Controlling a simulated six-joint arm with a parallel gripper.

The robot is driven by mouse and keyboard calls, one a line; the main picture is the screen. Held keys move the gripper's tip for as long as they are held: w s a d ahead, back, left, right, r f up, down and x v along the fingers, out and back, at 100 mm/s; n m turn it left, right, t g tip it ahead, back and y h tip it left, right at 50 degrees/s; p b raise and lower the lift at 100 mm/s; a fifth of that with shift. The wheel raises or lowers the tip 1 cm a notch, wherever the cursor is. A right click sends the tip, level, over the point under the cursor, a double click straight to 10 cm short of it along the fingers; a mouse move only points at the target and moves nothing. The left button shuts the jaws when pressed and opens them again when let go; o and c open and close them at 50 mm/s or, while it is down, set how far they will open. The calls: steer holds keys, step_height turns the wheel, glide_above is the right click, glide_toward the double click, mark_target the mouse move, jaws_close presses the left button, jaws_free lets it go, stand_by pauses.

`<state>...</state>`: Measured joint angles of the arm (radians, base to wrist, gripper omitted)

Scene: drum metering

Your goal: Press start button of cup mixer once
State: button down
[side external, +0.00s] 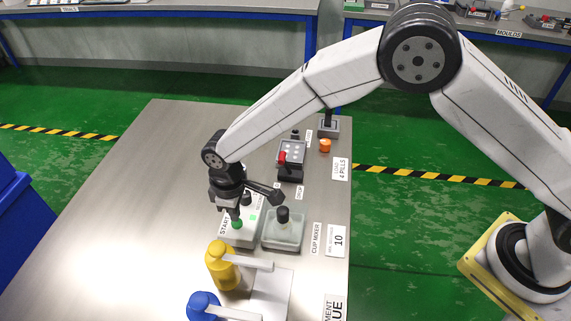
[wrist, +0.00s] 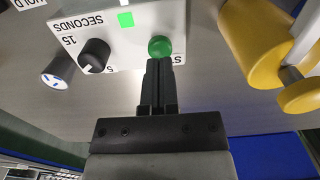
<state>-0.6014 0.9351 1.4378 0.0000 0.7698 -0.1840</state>
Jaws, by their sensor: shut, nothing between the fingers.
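The cup mixer's control box (side external: 246,238) is a pale box on the steel table, with a green start button (side external: 237,224) on its top. In the wrist view the green button (wrist: 160,46) sits at the fingertips, beside a green square (wrist: 125,19) and a black seconds dial (wrist: 94,56). My gripper (side external: 236,215) points down over the button and is shut and empty. In the wrist view its closed fingers (wrist: 159,64) meet the button's edge in the picture; whether they touch it I cannot tell. A clear tray (side external: 284,238) with a black-topped cup (side external: 283,215) stands right of the box.
A dark device with a red part (side external: 291,160) and an orange object (side external: 325,145) are farther back. The table's left side (side external: 130,230) is clear.

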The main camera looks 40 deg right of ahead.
steer(key=shift+r, duration=2.35)
steer(key=shift+d+r, duration=0.15)
steer(key=shift+d, duration=0.15)
steer(key=s+d+r+m+t, duration=0.1)
steer(key=s+d+r+m, duration=0.15)
steer(key=d, duration=0.55)
steer(key=s+d+r+m, duration=0.2)
steer(key=s+d, duration=0.1)
steer(key=d, duration=0.5)
steer(key=s+d+r+m+t, duration=0.1)
steer(key=s+d+r+m, duration=0.15)
steer(key=d, duration=0.55)
steer(key=s+d+m, duration=0.2)
steer(key=s+d, duration=0.3)
steer(key=s, duration=0.2)
steer(key=shift+s+d+f+t, duration=0.2)
steer(key=shift+s+f+t, duration=0.1)
steer(key=shift+s+f, duration=0.1)
